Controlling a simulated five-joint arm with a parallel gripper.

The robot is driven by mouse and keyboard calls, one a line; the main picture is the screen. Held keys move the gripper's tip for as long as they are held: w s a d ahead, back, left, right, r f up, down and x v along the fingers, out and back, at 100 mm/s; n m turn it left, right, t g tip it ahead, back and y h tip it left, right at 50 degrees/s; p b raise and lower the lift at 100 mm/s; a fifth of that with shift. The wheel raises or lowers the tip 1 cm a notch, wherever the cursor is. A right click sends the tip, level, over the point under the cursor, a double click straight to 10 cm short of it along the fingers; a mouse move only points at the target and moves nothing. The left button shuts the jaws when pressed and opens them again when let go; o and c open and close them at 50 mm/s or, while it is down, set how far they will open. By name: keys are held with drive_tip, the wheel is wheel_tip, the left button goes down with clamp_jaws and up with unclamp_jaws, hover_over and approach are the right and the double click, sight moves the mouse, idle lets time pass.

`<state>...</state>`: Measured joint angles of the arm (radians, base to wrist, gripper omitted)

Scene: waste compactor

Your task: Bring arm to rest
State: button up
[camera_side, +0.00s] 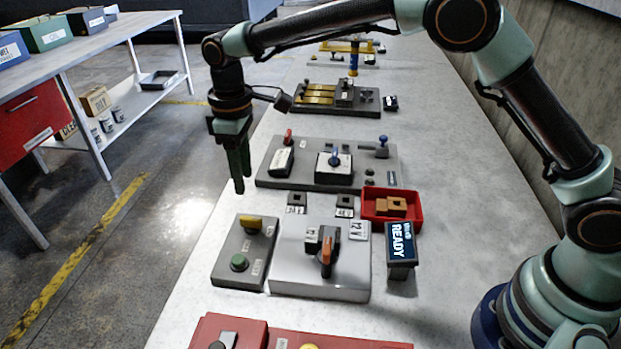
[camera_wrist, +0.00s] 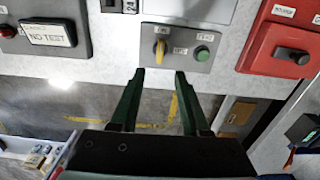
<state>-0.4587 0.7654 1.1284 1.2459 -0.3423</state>
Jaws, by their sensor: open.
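My gripper (camera_side: 239,172) hangs from my bent arm with its green fingers pointing down, over the left edge of the long bench. In the wrist view my gripper (camera_wrist: 160,74) shows two fingers apart with nothing between them. Beyond the fingertips there is a grey control box with a yellow knob (camera_wrist: 161,50) and a green button (camera_wrist: 202,53). The same grey control box (camera_side: 232,257) lies in front of my gripper in the side view. The gripper touches nothing that I can see.
A panel with red and blue handles (camera_side: 310,183), a red tray (camera_side: 370,205), a grey switch box (camera_side: 290,283) and a display reading READY (camera_side: 401,268) stand on the bench. A red panel (camera_side: 230,322) lies at the front. Open floor (camera_side: 170,215) lies left.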

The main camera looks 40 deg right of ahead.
drive_tip(key=shift+r, duration=0.75)
drive_tip(key=s+d+r+m+t, duration=0.35)
drive_tip(key=s+d+r, duration=0.25)
drive_tip(key=d+r, duration=0.55)
drive_tip(key=s+d+f+m+t, duration=0.2)
drive_tip(key=s+d+m, duration=0.3)
drive_tip(key=s+d, duration=0.7)
drive_tip(key=shift+s+f+m, duration=0.35)
drive_tip(key=shift+s, duration=0.2)
drive_tip(key=shift+c, duration=0.3)
